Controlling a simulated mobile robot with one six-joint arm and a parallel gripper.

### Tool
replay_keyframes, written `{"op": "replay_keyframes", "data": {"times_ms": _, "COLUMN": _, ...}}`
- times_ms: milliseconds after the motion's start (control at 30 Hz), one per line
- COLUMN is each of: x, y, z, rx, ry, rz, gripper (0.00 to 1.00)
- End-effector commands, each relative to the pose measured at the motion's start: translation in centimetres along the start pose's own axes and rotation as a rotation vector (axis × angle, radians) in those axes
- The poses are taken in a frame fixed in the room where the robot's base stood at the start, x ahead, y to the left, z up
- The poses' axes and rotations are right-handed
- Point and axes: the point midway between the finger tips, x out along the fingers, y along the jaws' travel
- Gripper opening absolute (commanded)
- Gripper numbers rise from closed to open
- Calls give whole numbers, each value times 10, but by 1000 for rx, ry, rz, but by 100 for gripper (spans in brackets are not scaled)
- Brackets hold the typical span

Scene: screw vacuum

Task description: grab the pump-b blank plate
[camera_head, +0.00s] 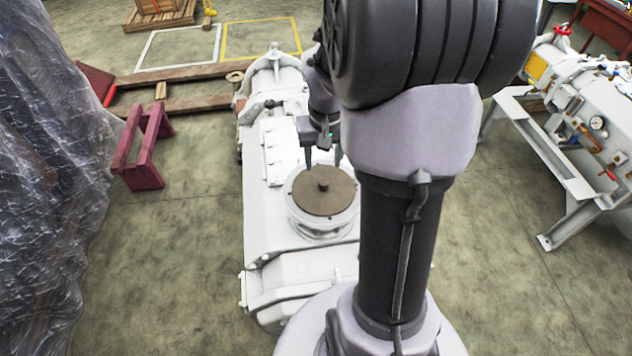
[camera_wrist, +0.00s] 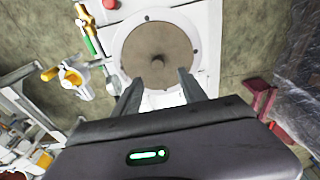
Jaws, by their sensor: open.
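The blank plate (camera_head: 323,190) is a round brown disc with a small dark knob at its centre. It lies on the white round flange (camera_head: 320,222) on top of the white pump (camera_head: 275,205). In the wrist view the plate (camera_wrist: 140,48) and its knob (camera_wrist: 158,62) show just beyond my fingertips. My gripper (camera_head: 323,160) hangs just behind the plate in the head view, partly hidden by my arm. In the wrist view its two fingers (camera_wrist: 158,82) are apart with nothing between them.
A second machine (camera_head: 580,110) on a white frame stands at the right. A dark red trestle (camera_head: 143,145) stands left of the pump, beside plastic sheeting (camera_head: 55,170). In the wrist view green and yellow fittings (camera_wrist: 88,38) lie left of the plate. Bare floor (camera_head: 185,250) lies left of the pump.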

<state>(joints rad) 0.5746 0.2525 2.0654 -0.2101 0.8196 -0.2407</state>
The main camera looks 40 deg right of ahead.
Motion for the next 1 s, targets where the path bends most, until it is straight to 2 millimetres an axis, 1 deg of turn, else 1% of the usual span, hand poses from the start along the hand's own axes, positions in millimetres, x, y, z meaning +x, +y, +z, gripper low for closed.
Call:
{"op": "replay_keyframes", "data": {"times_ms": 33, "x": 18, "y": 0, "z": 1, "rx": 0, "ry": -3, "rz": -1, "gripper": 50}}
{"op": "replay_keyframes", "data": {"times_ms": 100, "x": 32, "y": 0, "z": 1, "rx": -1, "ry": -2, "rz": 0, "gripper": 50}}
{"op": "replay_keyframes", "data": {"times_ms": 267, "x": 50, "y": 0, "z": 0, "rx": 0, "ry": 0, "rz": 0, "gripper": 50}}
{"op": "replay_keyframes", "data": {"times_ms": 400, "x": 80, "y": 6, "z": 0, "rx": 0, "ry": -1, "rz": 0, "gripper": 50}}
{"op": "replay_keyframes", "data": {"times_ms": 500, "x": 95, "y": 6, "z": 0, "rx": -1, "ry": 0, "rz": 0, "gripper": 50}}
{"op": "replay_keyframes", "data": {"times_ms": 600, "x": 100, "y": 6, "z": 0, "rx": -1, "ry": 1, "rz": -1, "gripper": 50}}
{"op": "replay_keyframes", "data": {"times_ms": 767, "x": 99, "y": 6, "z": -1, "rx": -1, "ry": 2, "rz": -1, "gripper": 50}}
{"op": "replay_keyframes", "data": {"times_ms": 867, "x": 98, "y": 6, "z": -1, "rx": -1, "ry": 2, "rz": -1, "gripper": 32}}
{"op": "replay_keyframes", "data": {"times_ms": 900, "x": 98, "y": 6, "z": -1, "rx": -1, "ry": 2, "rz": 0, "gripper": 24}}
{"op": "replay_keyframes", "data": {"times_ms": 967, "x": 98, "y": 6, "z": -1, "rx": -1, "ry": 2, "rz": 0, "gripper": 12}}
{"op": "replay_keyframes", "data": {"times_ms": 1000, "x": 98, "y": 6, "z": -1, "rx": -1, "ry": 2, "rz": 0, "gripper": 4}}
